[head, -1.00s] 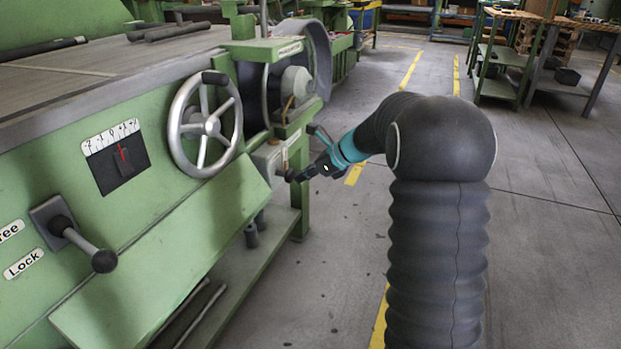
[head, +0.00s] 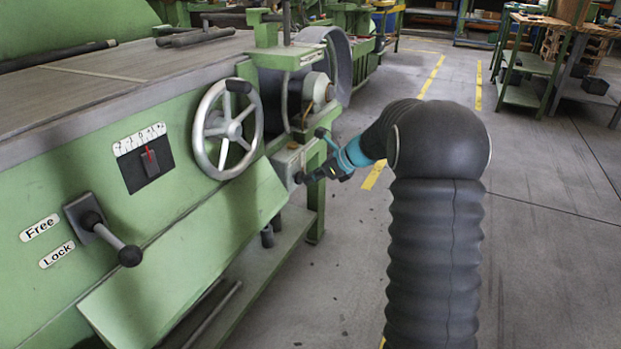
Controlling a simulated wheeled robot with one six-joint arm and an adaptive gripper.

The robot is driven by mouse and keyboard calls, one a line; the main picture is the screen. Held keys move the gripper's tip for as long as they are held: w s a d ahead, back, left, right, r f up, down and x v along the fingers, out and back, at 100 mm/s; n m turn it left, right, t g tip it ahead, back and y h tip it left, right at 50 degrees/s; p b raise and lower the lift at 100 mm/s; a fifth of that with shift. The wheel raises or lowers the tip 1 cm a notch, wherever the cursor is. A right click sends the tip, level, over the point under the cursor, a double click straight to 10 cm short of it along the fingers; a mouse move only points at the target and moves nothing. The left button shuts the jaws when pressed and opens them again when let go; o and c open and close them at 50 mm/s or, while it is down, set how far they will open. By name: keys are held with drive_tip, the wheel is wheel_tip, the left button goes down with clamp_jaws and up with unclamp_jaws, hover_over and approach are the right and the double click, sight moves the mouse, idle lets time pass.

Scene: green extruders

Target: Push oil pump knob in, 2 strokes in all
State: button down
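The oil pump is a small grey box (head: 286,160) on the green machine's right end, below and right of the handwheel. A small dark knob (head: 299,178) shows at its front face. My gripper (head: 306,178) is at the end of the arm, pointing left, with its tip at or very near the knob. It is small and dark here, so I cannot tell whether the fingers are open or shut, or whether they touch the knob.
A spoked handwheel (head: 228,128) stands left of the pump box. A lever (head: 103,232) with a black ball sticks out beside the Free and Lock labels. A sloped green panel (head: 190,255) lies below. Open grey floor (head: 540,230) is to the right.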

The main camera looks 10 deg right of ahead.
drive_tip(key=s+d+f+p+v, duration=0.1)
drive_tip(key=f+v, duration=0.1)
drive_tip(key=v, duration=1)
drive_tip(key=shift+s+d, duration=0.3)
drive_tip(key=shift+d, duration=0.2)
